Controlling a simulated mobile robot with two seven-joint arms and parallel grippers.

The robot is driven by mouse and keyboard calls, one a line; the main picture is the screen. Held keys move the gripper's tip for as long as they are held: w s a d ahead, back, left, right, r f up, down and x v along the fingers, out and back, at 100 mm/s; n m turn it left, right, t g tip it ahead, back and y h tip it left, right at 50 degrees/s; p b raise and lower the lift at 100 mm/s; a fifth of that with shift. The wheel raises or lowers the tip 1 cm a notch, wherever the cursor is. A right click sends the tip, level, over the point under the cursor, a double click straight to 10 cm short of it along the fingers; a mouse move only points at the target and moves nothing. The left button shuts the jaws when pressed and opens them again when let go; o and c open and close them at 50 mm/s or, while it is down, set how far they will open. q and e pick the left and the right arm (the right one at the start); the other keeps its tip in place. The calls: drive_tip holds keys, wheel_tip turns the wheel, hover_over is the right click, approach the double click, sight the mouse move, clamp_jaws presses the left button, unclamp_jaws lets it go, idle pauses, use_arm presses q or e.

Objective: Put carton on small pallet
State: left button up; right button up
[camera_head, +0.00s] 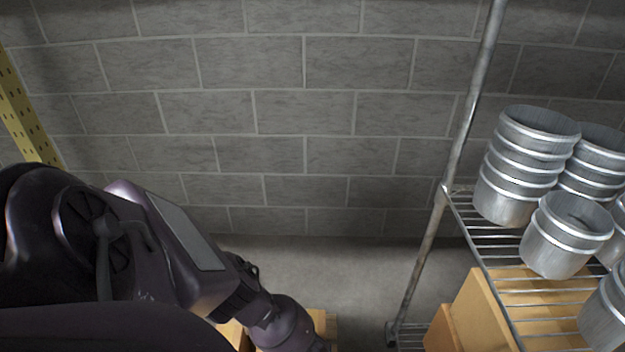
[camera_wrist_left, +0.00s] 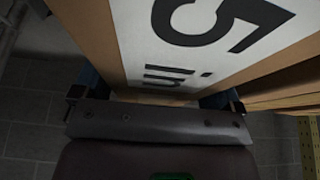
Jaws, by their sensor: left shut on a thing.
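A brown carton (camera_wrist_left: 80,25) with a white label reading "5 in" fills the upper part of the left wrist view. My left gripper (camera_wrist_left: 155,98) is shut on it, with one finger at each side of the label. In the head view my left arm reaches down to the bottom edge, and its fingers are out of frame. Tan surfaces (camera_head: 235,334) show on both sides of my wrist there; I cannot tell whether they are carton or pallet. The small pallet cannot be made out for certain. My right gripper is not in view.
A wire shelf rack (camera_head: 482,236) at the right holds stacked metal duct collars (camera_head: 525,165), with tan boxes (camera_head: 478,312) below. A yellow rack upright (camera_head: 25,115) stands at the far left. A grey block wall (camera_head: 300,110) closes the back; bare floor (camera_head: 340,265) lies before it.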

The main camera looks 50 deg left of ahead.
use_arm(q)
drive_tip(key=shift+w, duration=0.1)
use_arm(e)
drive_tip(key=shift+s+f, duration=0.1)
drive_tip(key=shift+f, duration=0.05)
use_arm(q)
drive_tip(key=o, duration=1.5)
drive_tip(key=shift+o, duration=0.2)
